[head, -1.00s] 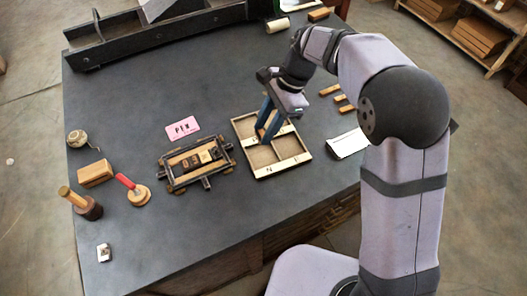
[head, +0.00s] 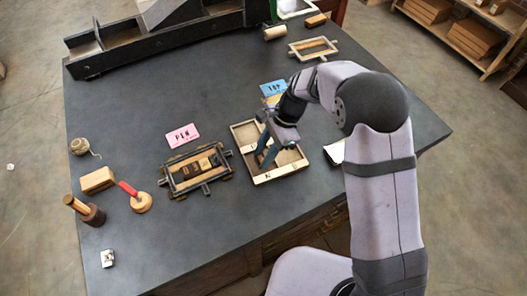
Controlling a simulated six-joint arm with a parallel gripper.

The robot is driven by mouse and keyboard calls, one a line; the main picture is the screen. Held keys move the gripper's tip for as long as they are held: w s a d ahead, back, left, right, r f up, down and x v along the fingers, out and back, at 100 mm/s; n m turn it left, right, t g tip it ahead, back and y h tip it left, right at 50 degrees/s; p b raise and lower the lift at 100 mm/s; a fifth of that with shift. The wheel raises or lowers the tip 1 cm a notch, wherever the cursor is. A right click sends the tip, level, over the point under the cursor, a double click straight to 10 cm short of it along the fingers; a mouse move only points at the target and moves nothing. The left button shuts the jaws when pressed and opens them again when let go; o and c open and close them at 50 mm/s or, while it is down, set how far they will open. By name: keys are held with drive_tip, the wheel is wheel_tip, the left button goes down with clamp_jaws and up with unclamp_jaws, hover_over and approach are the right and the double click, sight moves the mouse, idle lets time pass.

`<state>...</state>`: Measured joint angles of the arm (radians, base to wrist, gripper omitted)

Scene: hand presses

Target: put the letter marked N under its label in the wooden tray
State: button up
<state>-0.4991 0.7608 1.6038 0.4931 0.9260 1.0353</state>
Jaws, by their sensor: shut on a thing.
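The wooden tray (head: 238,136) lies right of the table's middle, with light dividers and small labels on its front rim. The N label (head: 268,178) is on the left part of that rim. My gripper (head: 264,162) points down into the tray, its blue fingers low over the front left compartment, behind the N label. It is shut on a small letter piece, mostly hidden by the fingers; its mark cannot be read. I cannot tell whether the piece touches the tray floor.
A dark-cornered wooden frame (head: 172,182) with several blocks lies left of the tray. A pink PEN card (head: 182,135) is behind it, a blue card (head: 272,87) farther back. A red-handled tool (head: 141,202) and a wooden block (head: 97,179) stand left.

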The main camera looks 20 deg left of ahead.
drive_tip(key=shift+f, duration=0.1)
drive_tip(key=o, duration=1)
drive_tip(key=b+v, duration=0.3)
drive_tip(key=v, duration=0.9)
drive_tip(key=shift+b, duration=0.3)
drive_tip(key=shift+d, duration=0.1)
drive_tip(key=shift+s+d+f+n+t+h, duration=0.55)
drive_tip(key=shift+s+d+f+n, duration=0.85)
drive_tip(key=shift+s+d, duration=2.1)
drive_tip(key=shift+s+d+f+n+t+h, duration=0.75)
drive_tip(key=shift+s+d+n, duration=1.15)
drive_tip(key=shift+d, duration=3.35)
drive_tip(key=shift+s+d+f+n+t+h, duration=0.3)
drive_tip(key=shift+s+d+f+n, duration=1.75)
drive_tip(key=shift+d, duration=2.3)
